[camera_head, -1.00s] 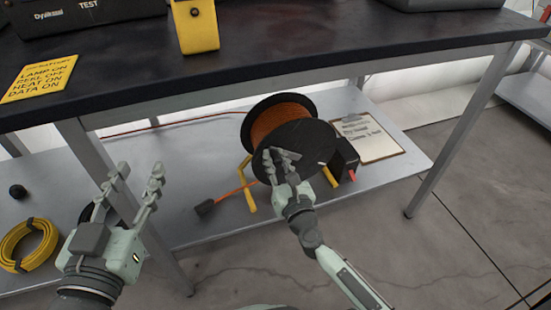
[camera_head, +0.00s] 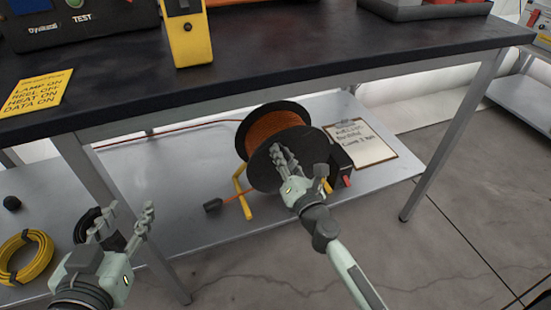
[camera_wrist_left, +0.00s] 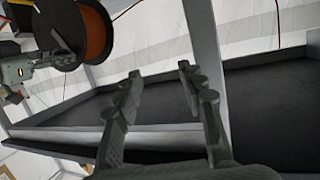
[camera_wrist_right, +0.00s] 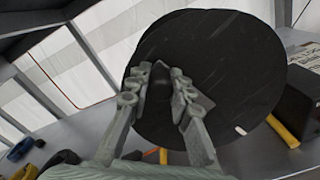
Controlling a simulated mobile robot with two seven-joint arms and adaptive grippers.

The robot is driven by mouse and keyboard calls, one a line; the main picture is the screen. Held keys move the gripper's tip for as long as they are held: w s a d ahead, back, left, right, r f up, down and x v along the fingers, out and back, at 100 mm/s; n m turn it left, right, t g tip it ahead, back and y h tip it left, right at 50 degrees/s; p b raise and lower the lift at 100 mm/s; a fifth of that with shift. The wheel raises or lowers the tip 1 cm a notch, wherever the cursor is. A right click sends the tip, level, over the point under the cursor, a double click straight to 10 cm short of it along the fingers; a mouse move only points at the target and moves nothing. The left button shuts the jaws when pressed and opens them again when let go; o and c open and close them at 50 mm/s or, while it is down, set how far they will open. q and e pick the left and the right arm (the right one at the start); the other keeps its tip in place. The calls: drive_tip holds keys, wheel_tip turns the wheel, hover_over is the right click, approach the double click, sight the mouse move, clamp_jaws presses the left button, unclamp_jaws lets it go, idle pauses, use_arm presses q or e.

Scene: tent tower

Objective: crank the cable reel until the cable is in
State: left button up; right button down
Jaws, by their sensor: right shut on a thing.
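The cable reel (camera_head: 262,172) stands on the lower shelf, with a black flange facing me and orange cable (camera_head: 275,125) wound behind it. A loose orange length (camera_head: 232,198) ends in a dark plug (camera_head: 213,204) on the shelf, left of the reel's yellow stand (camera_head: 246,208). My right gripper (camera_head: 300,165) is at the flange's front, shut on a small dark crank knob (camera_wrist_right: 161,78), mostly hidden between the fingers. The right wrist view shows the flange (camera_wrist_right: 225,70) filling the space beyond. My left gripper (camera_head: 124,222) is open and empty, left of the reel; its fingers (camera_wrist_left: 158,75) are apart.
A clipboard (camera_head: 360,142) lies right of the reel beside a black box (camera_head: 341,165). A yellow cable coil (camera_head: 25,255) lies at left.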

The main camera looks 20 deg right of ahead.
sight(292, 140)
drive_tip(key=d+m, duration=0.1)
drive_tip(key=d+r+m+p, duration=0.1)
drive_tip(key=m, duration=0.1)
drive_tip(key=shift+d+p, duration=0.25)
drive_tip(key=shift+p, duration=0.05)
use_arm(q)
drive_tip(key=s+a+f+n+g+y+p, duration=0.1)
drive_tip(key=s+a+f+g+y, duration=0.3)
drive_tip(key=s+a+f+g, duration=0.3)
drive_tip(key=s+a+f, duration=0.1)
drive_tip(key=a+f, duration=0.2)
drive_tip(key=shift+s+a+f, duration=0.2)
drive_tip(key=shift+s+a, duration=0.05)
use_arm(e)
drive_tip(key=shift+d+f+m, duration=0.1)
drive_tip(key=shift+d+m, duration=0.75)
drive_tip(key=shift+m, duration=0.35)
drive_tip(key=c, duration=1.3)
unclamp_jaws()
drive_tip(key=shift+c, duration=0.2)
use_arm(q)
drive_tip(key=shift+d, duration=0.1)
use_arm(e)
drive_tip(key=shift+s, duration=0.35)
drive_tip(key=s, duration=0.6)
drive_tip(key=shift+s, duration=0.4)
